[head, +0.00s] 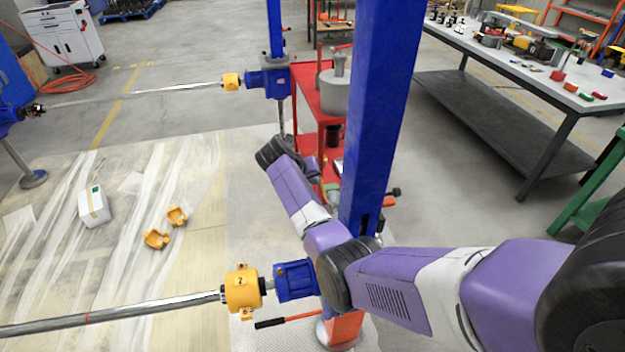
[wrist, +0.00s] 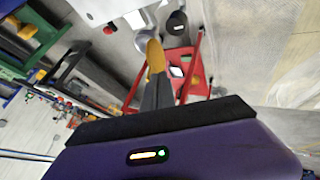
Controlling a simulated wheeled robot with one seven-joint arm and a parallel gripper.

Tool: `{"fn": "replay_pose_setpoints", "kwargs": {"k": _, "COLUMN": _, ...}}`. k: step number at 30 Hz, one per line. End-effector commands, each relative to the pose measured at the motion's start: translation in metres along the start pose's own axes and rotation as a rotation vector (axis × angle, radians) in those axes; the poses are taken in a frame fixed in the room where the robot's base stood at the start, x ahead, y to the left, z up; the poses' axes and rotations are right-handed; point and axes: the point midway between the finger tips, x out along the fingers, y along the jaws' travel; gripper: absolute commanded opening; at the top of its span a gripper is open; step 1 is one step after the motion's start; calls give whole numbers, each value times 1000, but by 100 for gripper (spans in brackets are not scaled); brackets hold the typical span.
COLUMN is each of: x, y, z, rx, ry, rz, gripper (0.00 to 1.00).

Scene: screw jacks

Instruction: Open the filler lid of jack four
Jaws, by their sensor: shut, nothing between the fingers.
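My gripper (wrist: 155,52) shows in the wrist view as dark fingers with yellow tips, closed together with nothing held. In the head view my arm reaches forward past the blue post, and the fingertips cannot be made out. A near blue jack gearbox (head: 295,281) sits low in the middle, partly behind my arm. Another blue jack (head: 268,80) stands farther back, and a third (head: 9,117) is at the left edge. I cannot tell which one is jack four. No filler lid can be made out in either view.
A tall blue post (head: 385,100) rises beside my arm. A red cart (head: 305,95) with a grey pot (head: 335,93) stands behind it; the cart shows in the wrist view (wrist: 186,62). A yellow coupling (head: 242,289) joins a long shaft (head: 120,314). A workbench (head: 520,65) is at right.

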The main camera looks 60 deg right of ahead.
Motion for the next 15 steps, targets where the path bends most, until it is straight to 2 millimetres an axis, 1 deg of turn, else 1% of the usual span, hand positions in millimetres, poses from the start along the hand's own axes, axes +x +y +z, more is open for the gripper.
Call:
{"fn": "replay_pose_setpoints", "kwargs": {"k": 6, "x": -1, "y": 14, "z": -3, "rx": 41, "ry": -24, "rz": -85, "gripper": 0}}
{"fn": "replay_pose_setpoints", "kwargs": {"k": 10, "x": 5, "y": 24, "z": -4, "rx": 51, "ry": -29, "rz": -108, "gripper": 0}}
{"fn": "replay_pose_setpoints", "kwargs": {"k": 15, "x": 7, "y": 26, "z": -3, "rx": 49, "ry": -28, "rz": -108, "gripper": 0}}
